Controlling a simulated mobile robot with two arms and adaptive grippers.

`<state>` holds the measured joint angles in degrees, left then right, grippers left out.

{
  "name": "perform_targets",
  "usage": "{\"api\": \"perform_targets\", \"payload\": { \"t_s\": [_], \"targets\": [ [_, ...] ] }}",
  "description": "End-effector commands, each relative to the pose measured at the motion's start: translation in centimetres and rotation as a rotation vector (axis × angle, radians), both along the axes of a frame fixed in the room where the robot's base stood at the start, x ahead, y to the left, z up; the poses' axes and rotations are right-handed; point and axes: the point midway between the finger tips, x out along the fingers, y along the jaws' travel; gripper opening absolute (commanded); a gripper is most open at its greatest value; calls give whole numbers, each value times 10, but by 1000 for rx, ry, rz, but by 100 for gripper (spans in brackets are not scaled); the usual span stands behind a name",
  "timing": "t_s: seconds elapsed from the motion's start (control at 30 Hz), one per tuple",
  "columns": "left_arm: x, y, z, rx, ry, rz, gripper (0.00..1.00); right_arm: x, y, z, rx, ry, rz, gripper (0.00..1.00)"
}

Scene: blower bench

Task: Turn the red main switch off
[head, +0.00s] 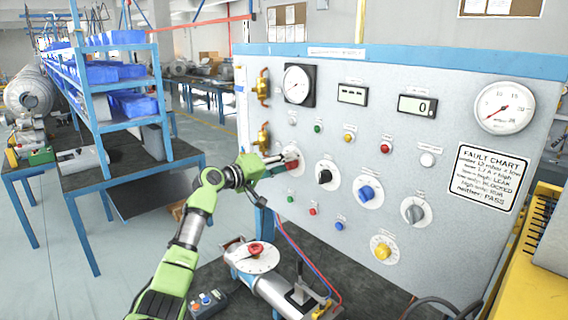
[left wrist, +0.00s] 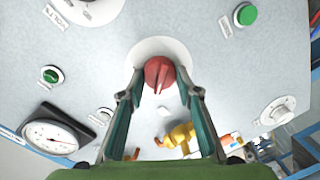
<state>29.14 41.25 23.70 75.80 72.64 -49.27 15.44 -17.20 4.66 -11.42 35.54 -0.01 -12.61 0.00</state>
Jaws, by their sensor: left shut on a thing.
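The red main switch (head: 294,163) is a red rotary knob on a white round plate, at the left of the grey panel's row of knobs. My left gripper (head: 285,162) is at this knob, coming from the left. In the left wrist view the red knob (left wrist: 160,74) sits between the two fingertips (left wrist: 161,88), which close on its sides. Its raised grip runs roughly up and down in that view. Part of the knob is hidden by the fingers in the head view. My right gripper is not in view.
Black (head: 324,176), blue (head: 367,193), grey (head: 413,211) and yellow (head: 382,250) knobs continue to the right on the panel (head: 450,255). Brass valves (head: 262,87) are on its left edge. A blower with a red handle (head: 255,249) stands below on the bench.

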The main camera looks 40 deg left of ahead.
Motion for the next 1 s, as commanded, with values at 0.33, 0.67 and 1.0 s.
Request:
{"api": "perform_targets", "payload": {
  "t_s": [0.33,0.67,1.0],
  "targets": [
    [0,1,1,-120,8,0,10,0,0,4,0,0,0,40],
    [0,1,1,-137,10,1,10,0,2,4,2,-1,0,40],
    [0,1,1,-135,9,1,48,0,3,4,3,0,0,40]
  ]
}}
